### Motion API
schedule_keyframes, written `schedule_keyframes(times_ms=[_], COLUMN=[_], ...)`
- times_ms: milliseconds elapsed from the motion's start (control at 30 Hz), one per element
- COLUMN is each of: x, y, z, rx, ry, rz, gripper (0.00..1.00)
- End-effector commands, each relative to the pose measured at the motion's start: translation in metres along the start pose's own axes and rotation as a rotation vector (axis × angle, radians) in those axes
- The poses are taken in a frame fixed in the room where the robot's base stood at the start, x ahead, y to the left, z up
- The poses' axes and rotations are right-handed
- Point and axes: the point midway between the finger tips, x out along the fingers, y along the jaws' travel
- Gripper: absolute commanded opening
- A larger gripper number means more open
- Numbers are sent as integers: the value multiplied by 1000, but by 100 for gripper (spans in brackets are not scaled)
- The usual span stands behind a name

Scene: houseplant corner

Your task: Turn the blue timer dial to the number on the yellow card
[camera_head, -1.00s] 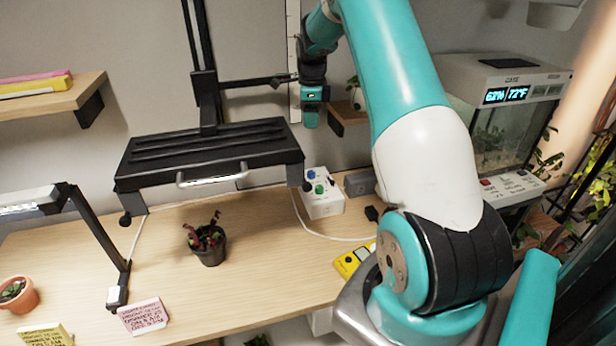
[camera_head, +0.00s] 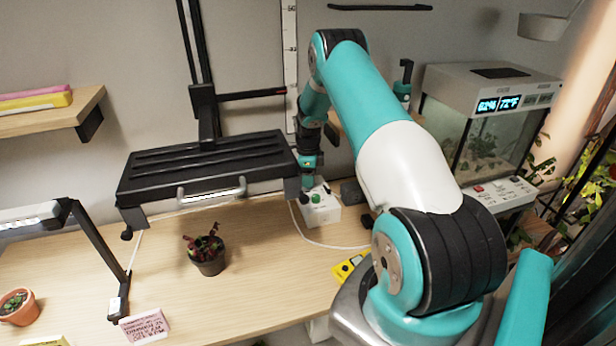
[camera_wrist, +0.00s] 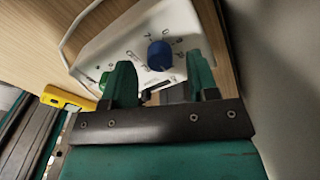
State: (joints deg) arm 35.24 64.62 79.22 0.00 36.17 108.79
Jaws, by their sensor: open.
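The box also shows in the head view (camera_head: 324,215), where my arm hides the blue dial. My gripper (camera_wrist: 162,78) is open and empty; its two green fingers point at the box, one to each side of the dial's line, with the dial ahead of their tips. In the head view my gripper (camera_head: 307,186) is just above the box. A sliver of the yellow card (camera_head: 42,341) shows at the bottom left; no number is legible.
A black shelf with a handle (camera_head: 210,190) stands close left of my gripper. A potted plant (camera_head: 207,252), a pink card (camera_head: 145,326) and a yellow device (camera_head: 348,268) stand on the desk. A cable runs beside the box.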

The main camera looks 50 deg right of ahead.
Motion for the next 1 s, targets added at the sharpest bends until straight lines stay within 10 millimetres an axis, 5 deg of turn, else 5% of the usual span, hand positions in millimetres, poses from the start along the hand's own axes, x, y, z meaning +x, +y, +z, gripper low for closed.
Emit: schedule_keyframes(times_ms=[467,700,1000], x=[16,15,16], y=[0,0,0], z=[0,0,0], rx=[0,0,-33], ry=[0,0,0], rz=[-1,0,0], gripper=[54,4,4])
